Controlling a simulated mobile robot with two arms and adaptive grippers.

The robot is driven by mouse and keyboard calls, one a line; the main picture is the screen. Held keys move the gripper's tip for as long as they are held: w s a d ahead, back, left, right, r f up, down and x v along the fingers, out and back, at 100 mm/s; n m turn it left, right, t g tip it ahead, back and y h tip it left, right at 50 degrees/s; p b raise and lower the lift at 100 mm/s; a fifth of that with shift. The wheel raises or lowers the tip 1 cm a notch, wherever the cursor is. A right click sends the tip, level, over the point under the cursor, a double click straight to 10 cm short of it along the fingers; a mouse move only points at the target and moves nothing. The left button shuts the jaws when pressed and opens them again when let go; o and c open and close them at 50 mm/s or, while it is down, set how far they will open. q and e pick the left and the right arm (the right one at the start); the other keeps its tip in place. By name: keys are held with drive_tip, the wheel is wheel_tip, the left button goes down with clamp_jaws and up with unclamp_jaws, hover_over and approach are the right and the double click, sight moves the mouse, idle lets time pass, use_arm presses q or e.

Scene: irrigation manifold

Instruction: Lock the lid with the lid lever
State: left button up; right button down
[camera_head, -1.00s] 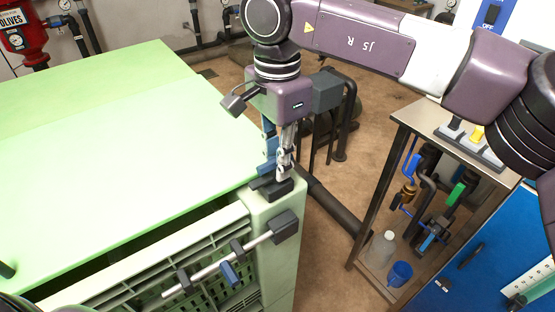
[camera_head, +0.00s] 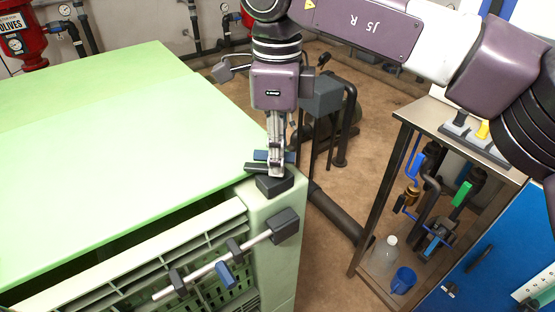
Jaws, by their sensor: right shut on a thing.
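The pale green lid (camera_head: 90,130) covers the top of a large green bin (camera_head: 275,215) at left. A dark gap shows under the lid's front edge. The lid lever (camera_head: 261,155) is blue and sits on a dark mount (camera_head: 274,185) at the bin's near right corner. It now lies about level, pointing sideways. My right gripper (camera_head: 276,165) comes down from above and is shut on the lever, its fingers hiding the lever's middle. Whether the lever is fully seated cannot be seen. My left gripper is not in view.
A metal bar with dark brackets and a blue grip (camera_head: 225,274) runs along the bin's front. At right stands a metal-topped bench (camera_head: 465,140) with valves, a clear bottle (camera_head: 383,254) and a blue cup (camera_head: 403,280). Dark pipes cross the floor between them.

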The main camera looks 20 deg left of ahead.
drive_tip(key=m+b, duration=0.1)
drive_tip(key=m, duration=0.3)
drive_tip(key=shift+m, duration=0.3)
drive_tip(key=m+b, duration=0.1)
drive_tip(key=m, duration=0.1)
drive_tip(key=m+b, duration=0.1)
drive_tip(key=m, duration=0.1)
drive_tip(key=shift+s+a+r+m, duration=0.1)
drive_tip(key=shift+s+m, duration=0.05)
drive_tip(key=shift+m, duration=0.25)
drive_tip(key=c, duration=1.9)
unclamp_jaws()
wheel_tip(320, 180, up, 12)
